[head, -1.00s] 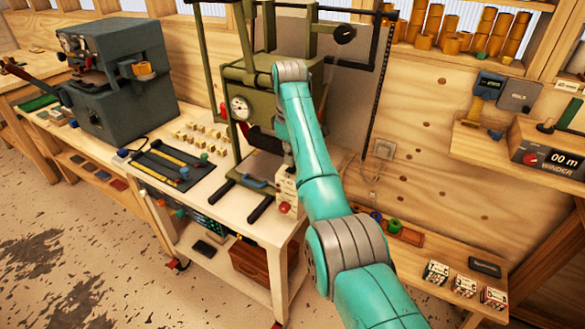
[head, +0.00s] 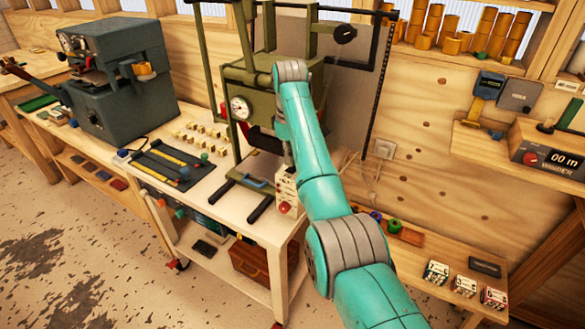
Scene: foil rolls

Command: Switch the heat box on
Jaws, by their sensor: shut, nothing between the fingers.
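An olive-green box (head: 259,93) with a round white gauge (head: 240,107) stands in a frame on the bench; I cannot tell for sure that it is the heat box. A small pale control box (head: 286,184) with a red knob (head: 284,208) sits at its lower right, partly behind my arm. My teal arm reaches over from the lower right. My gripper (head: 288,152) shows only as a small dark part below the wrist, close above the control box. It is shut and empty, its fingertips largely hidden. Whether it touches anything cannot be seen.
A large blue-grey machine (head: 122,75) stands on the bench at left. A dark tray (head: 165,166) with yellow-handled tools and several small pale blocks lie between. Two black bars stick out at the bench front. A winder (head: 548,150) is on the right shelf.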

